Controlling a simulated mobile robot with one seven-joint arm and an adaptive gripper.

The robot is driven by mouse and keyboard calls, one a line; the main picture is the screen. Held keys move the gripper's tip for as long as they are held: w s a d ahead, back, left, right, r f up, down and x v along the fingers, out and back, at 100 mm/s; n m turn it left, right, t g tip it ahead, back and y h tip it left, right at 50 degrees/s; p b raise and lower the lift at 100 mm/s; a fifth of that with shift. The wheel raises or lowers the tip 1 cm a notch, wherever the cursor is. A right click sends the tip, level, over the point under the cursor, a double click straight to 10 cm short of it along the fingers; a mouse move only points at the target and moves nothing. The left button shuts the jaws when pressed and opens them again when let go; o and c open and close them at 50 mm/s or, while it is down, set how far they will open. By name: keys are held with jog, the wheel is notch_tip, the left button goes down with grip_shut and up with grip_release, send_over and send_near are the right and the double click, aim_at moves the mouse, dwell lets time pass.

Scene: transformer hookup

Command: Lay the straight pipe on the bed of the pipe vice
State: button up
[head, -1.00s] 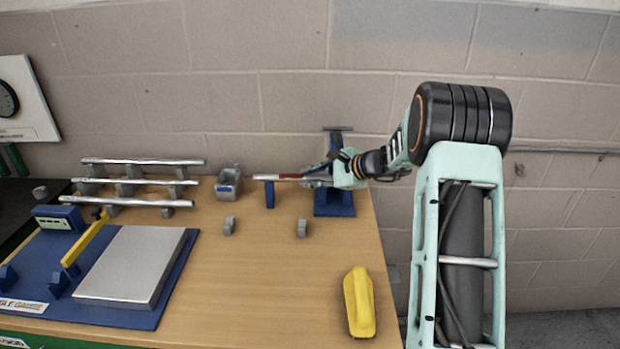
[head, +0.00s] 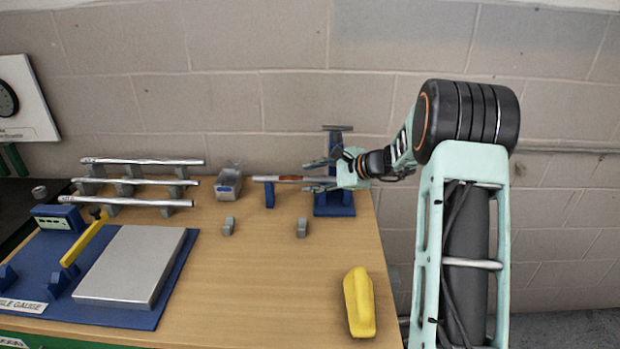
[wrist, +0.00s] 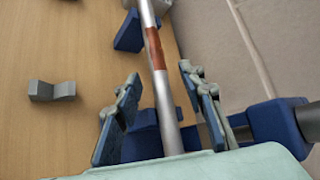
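The straight pipe (head: 266,178), silver with a red-brown band, lies level. Its left part rests on a blue stand (head: 269,196) and its right end reaches over the blue pipe vice (head: 334,207). My gripper (head: 308,177) is open, with one finger on each side of the pipe. In the wrist view the pipe (wrist: 164,98) runs between the spread fingers (wrist: 158,78), with gaps on both sides. Blue vice parts (wrist: 275,124) show below and at the right. The pipe's contact with the vice bed is partly hidden by my gripper.
Three silver pipes (head: 140,161) lie on grey supports at the left. Small grey V-blocks (head: 302,228) and a yellow object (head: 358,303) are on the bench (head: 265,285). A wall stands close behind.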

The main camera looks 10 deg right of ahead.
jog(key=v, duration=1.1)
jog(key=shift+a, duration=0.15)
